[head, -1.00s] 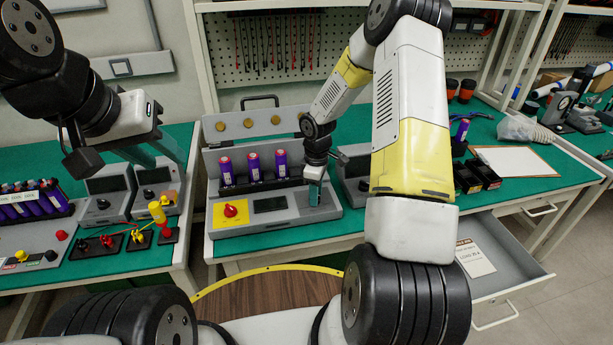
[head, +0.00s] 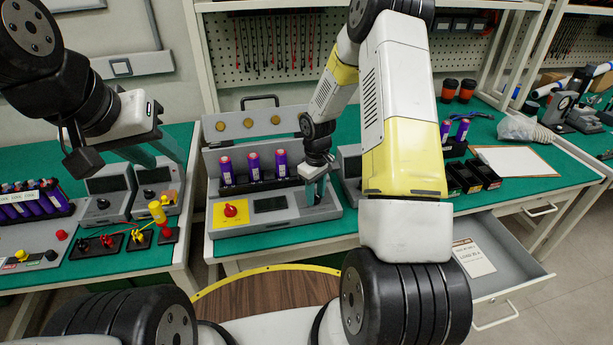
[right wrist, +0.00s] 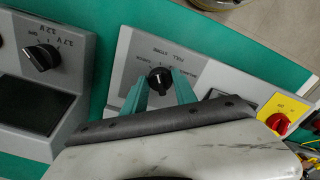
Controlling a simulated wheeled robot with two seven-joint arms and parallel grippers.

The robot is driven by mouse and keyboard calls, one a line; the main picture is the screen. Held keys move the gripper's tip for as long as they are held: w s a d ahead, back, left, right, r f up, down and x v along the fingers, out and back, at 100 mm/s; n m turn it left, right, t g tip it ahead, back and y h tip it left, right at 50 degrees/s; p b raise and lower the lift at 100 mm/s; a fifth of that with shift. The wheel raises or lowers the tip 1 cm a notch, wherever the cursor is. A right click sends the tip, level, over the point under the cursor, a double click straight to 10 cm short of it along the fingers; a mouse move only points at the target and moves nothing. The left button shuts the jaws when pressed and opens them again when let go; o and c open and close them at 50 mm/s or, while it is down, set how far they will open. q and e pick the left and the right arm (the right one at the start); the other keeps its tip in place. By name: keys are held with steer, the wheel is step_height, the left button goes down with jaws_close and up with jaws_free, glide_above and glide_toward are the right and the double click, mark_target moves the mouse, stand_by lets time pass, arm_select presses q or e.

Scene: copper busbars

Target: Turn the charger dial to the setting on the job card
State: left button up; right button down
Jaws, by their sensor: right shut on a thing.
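The grey charger (head: 285,215) stands on the green bench with three purple cells (head: 253,167) in its rack. Its black dial (right wrist: 160,80) shows in the right wrist view, between the two teal fingertips of my right gripper (right wrist: 160,92). The gripper is shut on the dial from above, its fingers on either side of the knob. In the head view my right gripper (head: 316,190) hides the dial. A printed card (head: 473,258) lies in the open drawer; its text is not legible. My left gripper (head: 168,152) hangs at the left, away from the charger.
A red knob (head: 230,210) on a yellow plate sits at the charger's left front. Other units with dials (head: 153,192) stand on the left bench, and one stands right of the charger. The open drawer (head: 512,262) juts out at the right.

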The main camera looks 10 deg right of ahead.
steer(key=shift+m, duration=1.2)
steer(key=c, duration=1)
jaws_free()
steer(key=shift+r, duration=3.9)
steer(key=shift+r, duration=0.1)
